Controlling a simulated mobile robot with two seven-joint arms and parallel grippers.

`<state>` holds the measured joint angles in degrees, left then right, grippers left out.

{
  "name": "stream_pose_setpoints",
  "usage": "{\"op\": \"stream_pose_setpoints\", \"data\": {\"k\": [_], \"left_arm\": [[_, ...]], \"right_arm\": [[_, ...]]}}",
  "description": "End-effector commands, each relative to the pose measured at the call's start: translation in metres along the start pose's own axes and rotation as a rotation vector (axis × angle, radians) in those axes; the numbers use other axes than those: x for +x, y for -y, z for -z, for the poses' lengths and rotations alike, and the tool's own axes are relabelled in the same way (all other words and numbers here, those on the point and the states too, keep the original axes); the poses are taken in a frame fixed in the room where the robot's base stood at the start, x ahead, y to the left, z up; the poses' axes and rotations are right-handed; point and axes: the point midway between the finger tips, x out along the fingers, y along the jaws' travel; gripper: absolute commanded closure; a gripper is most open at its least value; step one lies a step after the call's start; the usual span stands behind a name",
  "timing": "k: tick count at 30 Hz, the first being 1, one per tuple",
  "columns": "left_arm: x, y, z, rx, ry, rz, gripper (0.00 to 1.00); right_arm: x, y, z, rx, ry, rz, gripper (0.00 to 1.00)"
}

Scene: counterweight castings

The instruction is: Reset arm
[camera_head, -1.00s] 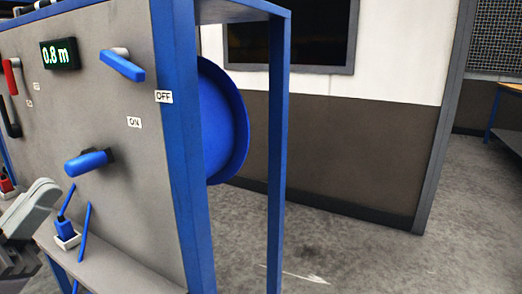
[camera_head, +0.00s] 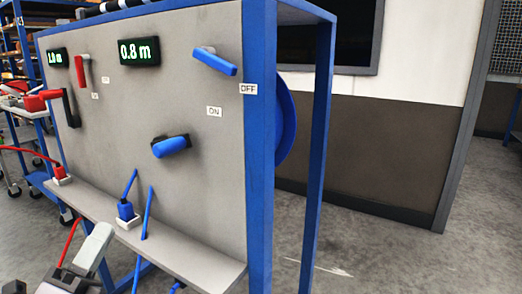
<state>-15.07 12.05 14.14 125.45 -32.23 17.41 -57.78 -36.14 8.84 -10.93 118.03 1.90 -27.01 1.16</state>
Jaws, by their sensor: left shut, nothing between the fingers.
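My left gripper (camera_head: 92,250) shows at the bottom left of the head view, in front of the panel's lower ledge. Its pale fingers are together with nothing between them. It is apart from the panel's handles. The grey panel (camera_head: 200,115) stands in a blue frame. My right gripper is not in view.
Two green displays (camera_head: 139,51) sit on the panel. The ledge (camera_head: 190,252) holds a blue plug (camera_head: 126,211) and a red plug (camera_head: 60,173) with cables. A blue cart (camera_head: 38,150) and shelves stand at the left. Floor at the right is clear.

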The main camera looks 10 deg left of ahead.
Motion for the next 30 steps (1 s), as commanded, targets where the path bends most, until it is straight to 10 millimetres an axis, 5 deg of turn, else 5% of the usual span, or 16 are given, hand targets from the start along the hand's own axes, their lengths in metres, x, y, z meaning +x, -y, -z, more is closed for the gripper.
{"op": "stream_pose_setpoints", "data": {"k": [3, 9, 16, 18, 30], "left_arm": [[-0.035, -0.061, 0.036, -0.475, 0.071, -0.258, 1.0], [-0.128, -0.14, 0.125, -1.194, 0.315, -0.722, 1.0], [-0.262, -0.156, 0.238, -1.756, 0.752, -1.24, 1.0], [-0.238, -0.133, 0.221, -1.747, 0.746, -1.217, 1.0], [-0.198, -0.069, 0.182, -1.716, 0.755, -1.202, 1.0]], "right_arm": [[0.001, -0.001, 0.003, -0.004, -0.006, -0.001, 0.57], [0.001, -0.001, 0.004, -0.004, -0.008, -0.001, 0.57], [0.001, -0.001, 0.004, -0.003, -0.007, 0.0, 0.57], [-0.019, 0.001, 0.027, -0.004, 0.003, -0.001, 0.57], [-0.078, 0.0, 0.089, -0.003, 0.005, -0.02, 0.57]]}}
